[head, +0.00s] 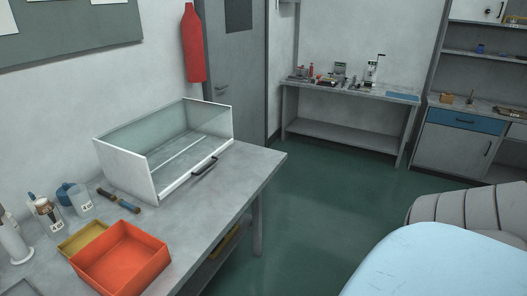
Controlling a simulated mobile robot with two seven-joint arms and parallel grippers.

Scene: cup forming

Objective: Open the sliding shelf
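The sliding shelf is the base of a white-framed case with clear glass walls (125,173) on the grey workbench at the left. Its low white front edge (190,177) looks level with the case's side panels. A black bar handle (205,166) sits on that front edge and faces the open floor. The shelf's grey surface shows through the open front and looks empty. Neither my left gripper nor my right gripper is in view, and nothing touches the handle.
An orange bin (121,262), a yellow tray (82,240), two small tools (118,201) and several bottles stand on the workbench (215,213) left of the case. Green floor (310,200) is open to the right. A second bench (350,88) stands at the back.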

